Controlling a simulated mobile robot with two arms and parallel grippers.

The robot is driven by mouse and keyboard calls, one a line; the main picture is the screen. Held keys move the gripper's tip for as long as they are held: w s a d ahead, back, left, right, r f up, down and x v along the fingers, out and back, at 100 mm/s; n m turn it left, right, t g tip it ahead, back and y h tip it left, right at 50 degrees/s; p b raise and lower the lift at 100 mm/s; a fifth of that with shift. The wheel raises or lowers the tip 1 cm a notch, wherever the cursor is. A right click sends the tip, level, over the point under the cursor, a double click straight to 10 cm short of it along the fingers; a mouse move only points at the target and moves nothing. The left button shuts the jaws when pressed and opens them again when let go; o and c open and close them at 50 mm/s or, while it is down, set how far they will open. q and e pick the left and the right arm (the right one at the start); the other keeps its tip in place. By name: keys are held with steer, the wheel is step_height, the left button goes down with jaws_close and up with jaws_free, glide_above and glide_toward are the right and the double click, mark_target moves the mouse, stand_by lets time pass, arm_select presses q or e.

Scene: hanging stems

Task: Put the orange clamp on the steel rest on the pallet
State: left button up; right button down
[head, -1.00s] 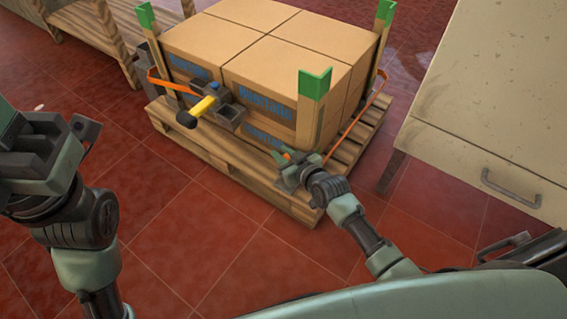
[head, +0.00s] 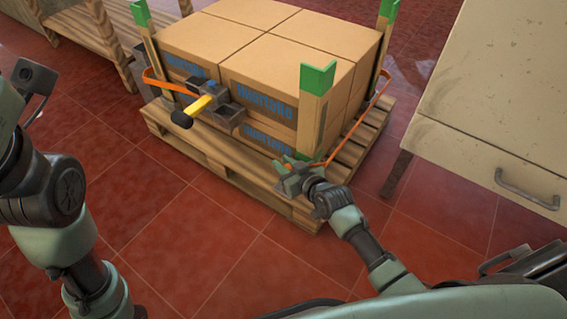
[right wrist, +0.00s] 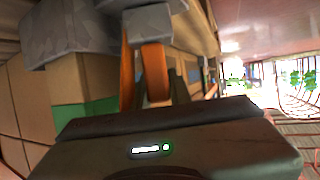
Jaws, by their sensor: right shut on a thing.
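My right gripper (head: 292,180) is at the front right corner of the pallet (head: 225,178), low beside the green-capped corner post. It is shut on an orange piece, which I take for the orange clamp (right wrist: 155,72).
Cardboard boxes (head: 270,55) fill the pallet between wooden posts with green caps (head: 317,77). An orange strap (head: 352,122) runs along the right side. A pale cabinet (head: 500,100) stands right, a wooden bench (head: 85,25) back left. The red tiled floor in front is clear.

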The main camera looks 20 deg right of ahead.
steer(key=c, duration=1.6)
jaws_free()
steer(key=shift+o, duration=0.2)
